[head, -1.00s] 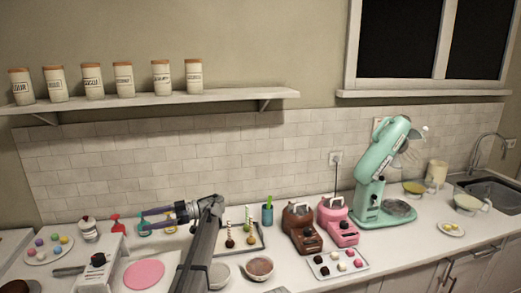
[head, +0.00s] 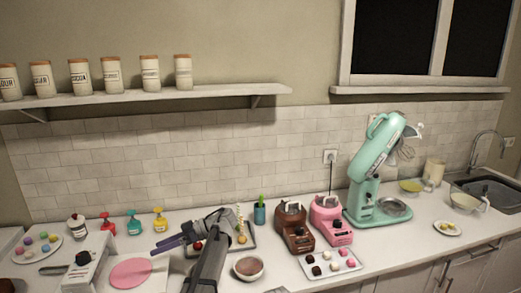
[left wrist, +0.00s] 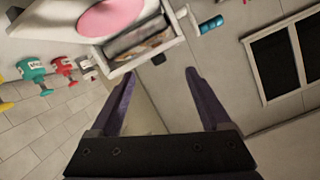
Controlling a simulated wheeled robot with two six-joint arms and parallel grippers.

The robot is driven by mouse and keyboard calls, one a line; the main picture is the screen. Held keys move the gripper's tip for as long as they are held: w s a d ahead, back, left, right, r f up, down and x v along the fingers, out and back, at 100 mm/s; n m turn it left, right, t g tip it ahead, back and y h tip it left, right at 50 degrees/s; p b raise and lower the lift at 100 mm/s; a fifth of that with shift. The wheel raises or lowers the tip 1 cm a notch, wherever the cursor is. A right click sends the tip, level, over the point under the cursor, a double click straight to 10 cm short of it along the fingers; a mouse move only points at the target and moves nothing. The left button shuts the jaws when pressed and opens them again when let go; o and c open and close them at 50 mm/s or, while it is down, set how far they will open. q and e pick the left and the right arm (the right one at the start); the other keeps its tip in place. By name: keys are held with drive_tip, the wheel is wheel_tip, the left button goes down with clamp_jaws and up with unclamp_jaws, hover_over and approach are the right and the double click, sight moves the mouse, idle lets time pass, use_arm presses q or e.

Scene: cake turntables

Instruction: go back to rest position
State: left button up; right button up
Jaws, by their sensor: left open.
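My left gripper (head: 168,242) shows in the head view with its dark purple fingers pointing left, above the counter. It is open and empty. In the left wrist view the two fingers (left wrist: 159,76) are spread apart with nothing between them. The pink round disc of the cake turntable (head: 130,272) lies to the left of my left arm, apart from the gripper. That pink disc also shows at the top of the left wrist view (left wrist: 112,15). My left arm hides part of the counter and part of the cake pop tray (head: 250,248). My right gripper is not in view.
A brown-filled bowl (head: 249,267) is right of my arm. Brown (head: 294,228) and pink (head: 330,222) melters, a sweets tray (head: 345,268) and a mint mixer (head: 372,170) stand further right. Open air lies above the counter.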

use_arm(q)
drive_tip(key=s+d+f+m+t+h+b, duration=0.4)
drive_tip(key=s+d+f+m+h, duration=0.8)
drive_tip(key=s+d+f+m, duration=0.8)
drive_tip(key=s+d+f+b, duration=0.2)
drive_tip(key=s+d, duration=0.3)
drive_tip(key=shift+s+f+m+h+b, duration=0.25)
drive_tip(key=shift+f+m+h+b, duration=0.05)
drive_tip(key=shift+f+h+b, duration=0.1)
drive_tip(key=shift+d, duration=0.1)
